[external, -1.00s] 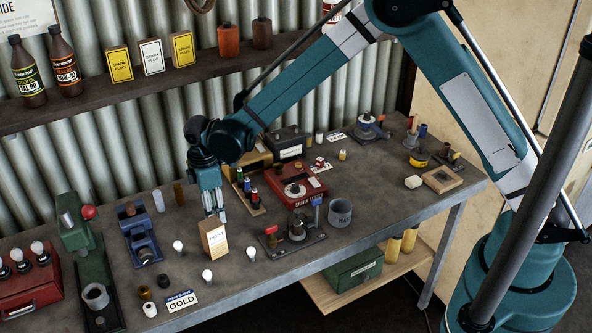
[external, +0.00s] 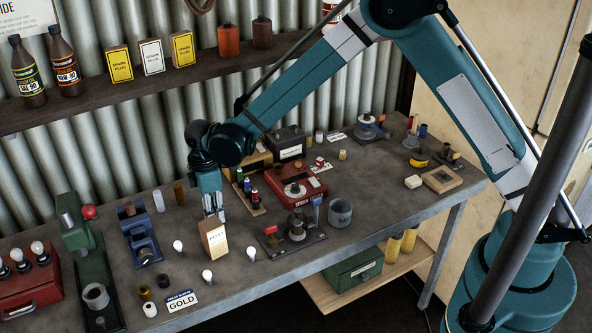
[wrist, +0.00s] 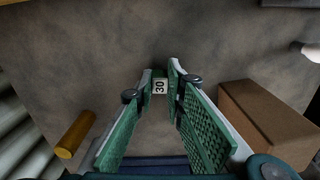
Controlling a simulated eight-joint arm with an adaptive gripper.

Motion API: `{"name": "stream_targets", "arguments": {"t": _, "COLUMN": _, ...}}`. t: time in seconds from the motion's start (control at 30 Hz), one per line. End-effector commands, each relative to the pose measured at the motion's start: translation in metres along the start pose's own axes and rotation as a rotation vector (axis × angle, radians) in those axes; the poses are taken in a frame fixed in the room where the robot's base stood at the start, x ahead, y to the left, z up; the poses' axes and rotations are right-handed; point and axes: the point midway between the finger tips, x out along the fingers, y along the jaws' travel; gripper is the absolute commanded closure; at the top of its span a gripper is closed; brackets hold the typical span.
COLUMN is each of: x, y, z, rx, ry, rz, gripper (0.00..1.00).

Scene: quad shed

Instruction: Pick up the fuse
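A small fuse (wrist: 159,87) with a pale face marked 30 shows in the wrist view. It stands between the tips of my gripper (wrist: 161,78). The two green-padded fingers are drawn in close, with a tip at each side of the fuse and hardly any gap. In the external view my gripper (external: 213,207) points down at the bench, just behind a tan box (external: 213,240). The fuse is hidden there behind the box and the fingers.
The tan box also stands close right of my fingers in the wrist view (wrist: 262,125). A brass cylinder (wrist: 75,135) is at their left. Bulbs (external: 178,246) stand in front left. A rack of small coloured parts (external: 246,190) and a red unit (external: 297,183) lie to the right.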

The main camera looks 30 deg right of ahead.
Motion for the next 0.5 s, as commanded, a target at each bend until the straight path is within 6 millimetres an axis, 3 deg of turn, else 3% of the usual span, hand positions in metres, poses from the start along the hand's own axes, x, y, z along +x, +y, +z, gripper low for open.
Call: {"name": "stream_targets", "arguments": {"t": 0.5, "x": -0.0073, "y": 0.0002, "z": -0.0001, "rx": 0.0, "ry": 0.0, "rz": 0.0, "gripper": 0.94}}
